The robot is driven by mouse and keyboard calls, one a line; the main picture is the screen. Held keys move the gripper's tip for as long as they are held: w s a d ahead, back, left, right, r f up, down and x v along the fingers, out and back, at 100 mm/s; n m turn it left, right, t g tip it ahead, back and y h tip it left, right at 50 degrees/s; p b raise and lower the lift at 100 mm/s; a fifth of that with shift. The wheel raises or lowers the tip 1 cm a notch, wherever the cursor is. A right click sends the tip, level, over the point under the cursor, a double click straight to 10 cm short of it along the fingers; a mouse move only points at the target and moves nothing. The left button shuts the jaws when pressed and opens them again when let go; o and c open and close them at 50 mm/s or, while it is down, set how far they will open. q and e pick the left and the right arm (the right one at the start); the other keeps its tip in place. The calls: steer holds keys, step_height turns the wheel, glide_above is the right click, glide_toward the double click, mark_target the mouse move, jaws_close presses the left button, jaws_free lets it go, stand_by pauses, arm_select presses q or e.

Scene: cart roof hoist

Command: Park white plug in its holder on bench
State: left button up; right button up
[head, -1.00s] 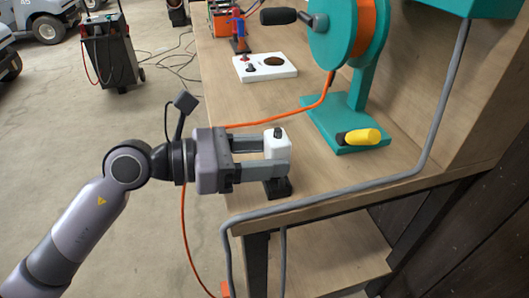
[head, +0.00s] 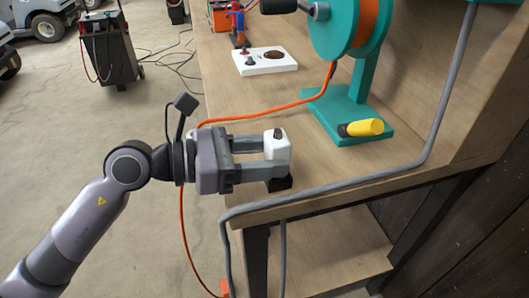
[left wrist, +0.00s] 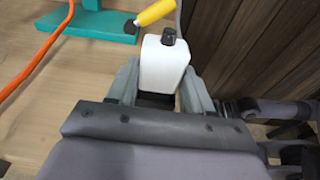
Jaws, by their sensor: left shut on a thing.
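The white plug (head: 277,148) is a small upright block with a black knob on top. My left gripper (head: 279,160) is shut on it, one finger on each side, near the bench's front corner. The plug is directly above the small black holder (head: 280,184), with its lower end at or just above it. The fingers hide the join, so I cannot tell whether it is seated. In the left wrist view the plug (left wrist: 164,65) stands between the fingers (left wrist: 160,84); the holder is mostly hidden below it.
A grey cable (head: 340,186) runs along the front edge of the bench (head: 235,95). An orange cord (head: 270,112) leads to the teal reel stand (head: 350,122); a yellow handle (head: 364,128) is by its base. A white panel (head: 264,62) lies farther back.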

arm_select(q)
steer(key=shift+f+b, duration=0.5)
steer(key=shift+f, duration=0.15)
steer(key=o, duration=1.3)
steer(key=b+v, duration=0.1)
steer(key=v, duration=0.4)
steer(key=shift+s+a+f, duration=0.1)
steer(key=shift+a, duration=0.3)
steer(key=shift+s+a+r, duration=0.2)
steer(key=shift+a, duration=0.4)
